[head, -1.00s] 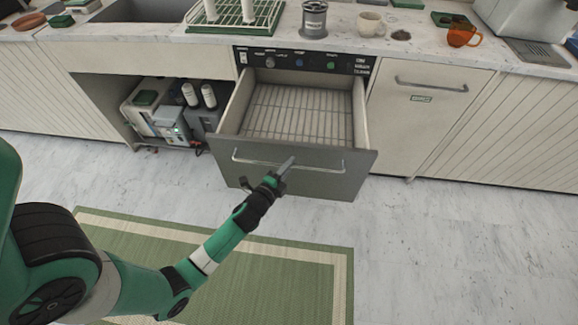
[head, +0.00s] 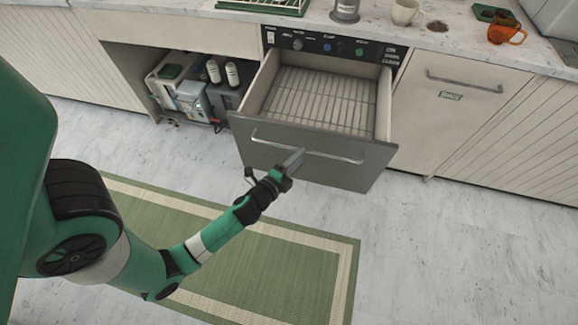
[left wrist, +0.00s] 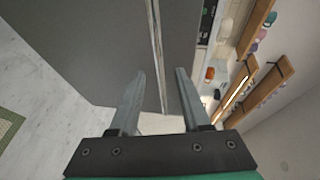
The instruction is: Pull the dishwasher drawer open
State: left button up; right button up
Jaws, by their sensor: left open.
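The dishwasher drawer is pulled out from under the counter, its grey front (head: 330,176) standing well forward of the cabinets. Inside, a pale slatted rack (head: 325,98) is visible and looks empty. The metal bar handle (head: 340,157) runs across the drawer front. My left gripper (head: 296,159) is at the handle near its middle. In the left wrist view, my open left gripper (left wrist: 160,73) has a finger on each side of the handle bar (left wrist: 157,45), with gaps between. Whether either finger touches the bar is unclear. My right gripper is not in view.
A control panel (head: 335,46) with knobs sits above the drawer. An open bay with bottles (head: 232,74) and equipment is to the left, a closed cabinet door (head: 450,110) to the right. A green mat (head: 275,270) lies on the floor.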

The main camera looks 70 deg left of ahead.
pick_arm(q)
jog(key=v, duration=0.6)
jog(key=shift+s+d+b, duration=0.15)
jog(key=shift+b, duration=0.3)
jog(key=shift+r, duration=0.1)
